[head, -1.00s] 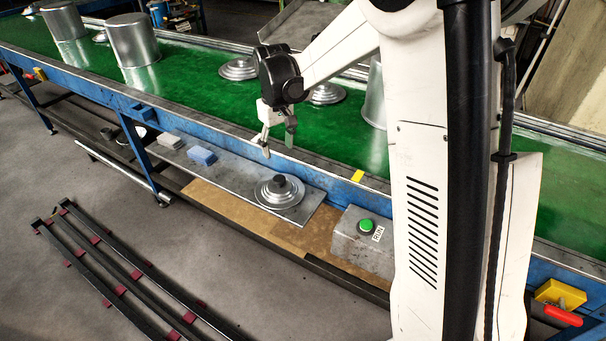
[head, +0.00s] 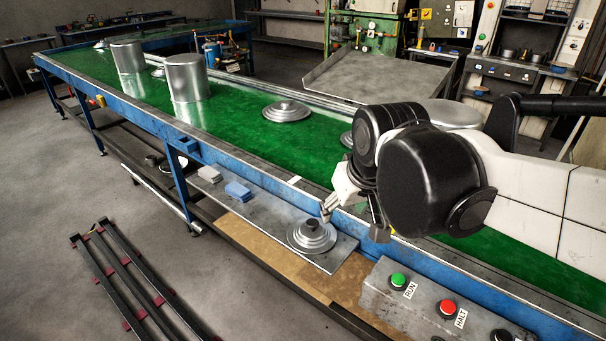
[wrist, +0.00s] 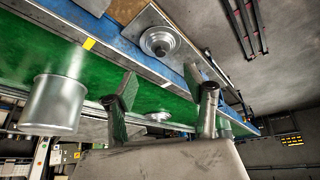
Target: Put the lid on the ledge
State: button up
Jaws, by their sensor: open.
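A stepped silver lid with a dark knob (head: 312,236) lies on the grey metal ledge (head: 262,212) below the belt's front side; it also shows in the wrist view (wrist: 158,42). My gripper (head: 354,214) is open and empty, up and right of this lid in the head view, near the belt's front edge. Its two fingers stand apart in the wrist view (wrist: 160,84), the lid beyond them. Another lid (head: 287,111) lies on the green belt. A further belt lid (head: 347,138) is mostly hidden behind my arm; a belt lid also shows in the wrist view (wrist: 157,117).
Two silver pots (head: 187,80) (head: 128,58) stand on the belt at the left; a pot (wrist: 52,103) shows in the wrist view. Blue and grey blocks (head: 238,191) (head: 209,174) lie on the ledge. A button box (head: 425,300) stands to its right. Black rails (head: 125,275) lie on the floor.

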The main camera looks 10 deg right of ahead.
jog(key=s+f+t, duration=0.2)
jog(key=s, duration=0.5)
jog(key=shift+s+m, duration=0.3)
jog(key=shift+m, duration=0.1)
jog(key=shift+a, duration=0.1)
notch_tip(320, 180, down, 4)
jog(key=b, duration=0.4)
jog(key=shift+f+b, duration=0.25)
jog(key=shift+b, duration=0.05)
